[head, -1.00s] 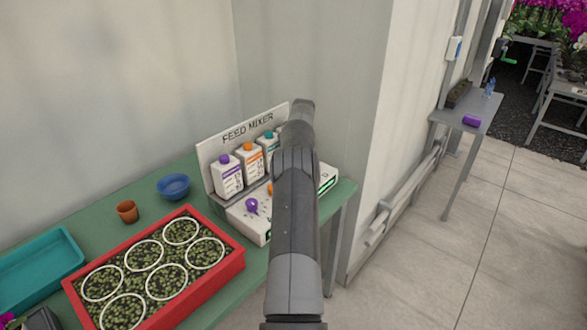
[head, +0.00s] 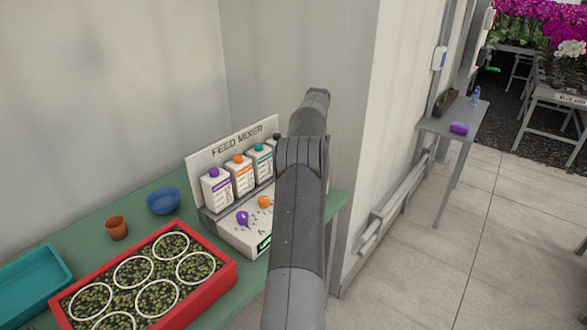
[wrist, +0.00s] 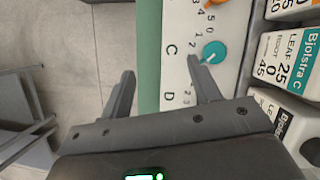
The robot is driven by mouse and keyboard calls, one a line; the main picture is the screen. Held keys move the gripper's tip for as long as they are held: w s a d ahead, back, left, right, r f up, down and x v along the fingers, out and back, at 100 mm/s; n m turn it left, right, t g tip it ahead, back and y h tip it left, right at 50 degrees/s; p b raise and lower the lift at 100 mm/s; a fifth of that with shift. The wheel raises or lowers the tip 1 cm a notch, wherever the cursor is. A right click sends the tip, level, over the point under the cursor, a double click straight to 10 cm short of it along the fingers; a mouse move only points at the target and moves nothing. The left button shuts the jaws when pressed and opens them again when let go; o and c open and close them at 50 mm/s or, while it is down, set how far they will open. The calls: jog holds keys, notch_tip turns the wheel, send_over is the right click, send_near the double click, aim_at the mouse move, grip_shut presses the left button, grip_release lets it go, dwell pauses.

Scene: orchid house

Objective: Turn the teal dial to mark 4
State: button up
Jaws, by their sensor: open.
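The teal dial (wrist: 214,52) sits on the white panel of the feed mixer, by the letter C, in the wrist view. A short pale pointer mark on it faces lower left, toward the right finger. Printed numbers run along its left side; the finger covers some, so I cannot tell the exact mark. My gripper (wrist: 160,72) is open and empty. Its right finger appears close beside the dial's left edge; its left finger is over the floor beside the green bench. In the head view my arm hides the teal dial and the gripper.
In the head view the feed mixer (head: 231,143) also has a purple dial (head: 242,219) and an orange dial (head: 264,202). Bottles stand behind them. A red planting tray (head: 225,278), blue bowl (head: 163,201) and clay pot (head: 116,228) share the bench. A wall is close to the right.

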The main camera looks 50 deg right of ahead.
jog(key=shift+s+d+r, duration=0.15)
jog(key=shift+s+r, duration=0.3)
jog(key=shift+s, duration=0.25)
jog(key=shift+s+d+r, duration=0.15)
jog(key=shift+s+r, duration=0.3)
jog(key=shift+s, duration=0.25)
jog(key=w+a+r+n+h, duration=0.1)
jog(key=w+a+r+n, duration=0.1)
jog(key=w+a+r, duration=0.35)
jog(key=w+a+r+n+h, duration=0.1)
jog(key=w+a+r, duration=0.1)
jog(key=a+r, duration=0.65)
jog(key=s+a+r+n+t+h, duration=0.15)
jog(key=a+n, duration=0.25)
jog(key=a, duration=1.5)
jog(key=s+a+n+t+h, duration=0.1)
jog(key=s+a+n, duration=0.15)
jog(key=a, duration=0.45)
jog(key=s+a+n+t, duration=0.15)
jog(key=s+a, duration=0.25)
jog(key=a, duration=0.4)
jog(key=s+a+f+n+t, duration=0.2)
jog(key=s+a+f, duration=0.3)
jog(key=s+a, duration=0.4)
jog(key=shift+s+a+f+n+t, duration=0.4)
jog(key=shift+s+n, duration=0.5)
jog(key=shift+s, duration=0.05)
